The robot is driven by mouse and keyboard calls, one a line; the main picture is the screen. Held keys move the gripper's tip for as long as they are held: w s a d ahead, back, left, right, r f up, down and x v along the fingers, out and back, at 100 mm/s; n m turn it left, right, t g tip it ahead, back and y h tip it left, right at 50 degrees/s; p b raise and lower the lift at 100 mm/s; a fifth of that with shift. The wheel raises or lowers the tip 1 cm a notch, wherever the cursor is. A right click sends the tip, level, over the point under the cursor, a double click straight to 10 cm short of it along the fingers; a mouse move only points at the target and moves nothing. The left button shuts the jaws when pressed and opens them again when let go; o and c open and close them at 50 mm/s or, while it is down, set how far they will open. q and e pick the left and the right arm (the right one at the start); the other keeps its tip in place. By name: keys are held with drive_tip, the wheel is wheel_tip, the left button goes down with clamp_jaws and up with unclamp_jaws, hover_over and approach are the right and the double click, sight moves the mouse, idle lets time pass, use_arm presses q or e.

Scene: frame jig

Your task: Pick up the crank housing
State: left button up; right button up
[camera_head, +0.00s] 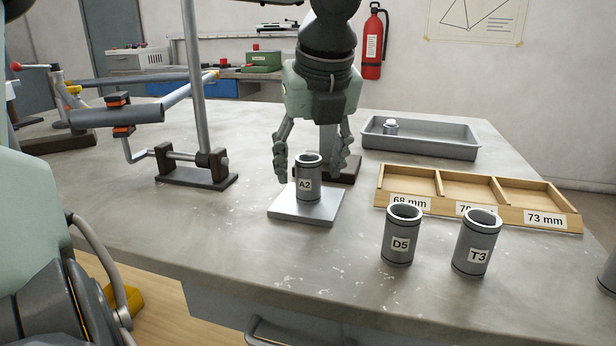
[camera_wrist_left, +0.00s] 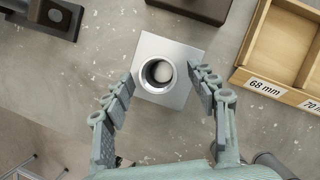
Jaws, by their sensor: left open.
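A grey cylindrical housing labelled A2 (camera_head: 308,190) stands upright on a square light metal plate (camera_head: 281,209). I take it as the crank housing; similar housings labelled D5 (camera_head: 398,247) and T3 (camera_head: 476,252) stand on the bench to its right. My left gripper (camera_head: 311,168) points down over A2, open, with one finger to each side. In the left wrist view, A2's round rim (camera_wrist_left: 144,76) shows between the left gripper's fingertips (camera_wrist_left: 160,88), with a visible gap to each finger. My right gripper is not in view.
A wooden tray (camera_head: 408,183) with compartments marked by size, 68 mm and 73 mm among them, lies to the right. A grey metal bin (camera_head: 440,150) holding a small cylinder stands behind it. A clamp stand with a dark base (camera_head: 197,180) stands left of the plate.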

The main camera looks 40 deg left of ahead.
use_arm(q)
drive_tip(key=x, duration=0.2)
drive_tip(key=shift+a+f, duration=0.15)
drive_tip(key=shift+f, duration=0.05)
drive_tip(key=shift+r, duration=0.1)
clamp_jaws()
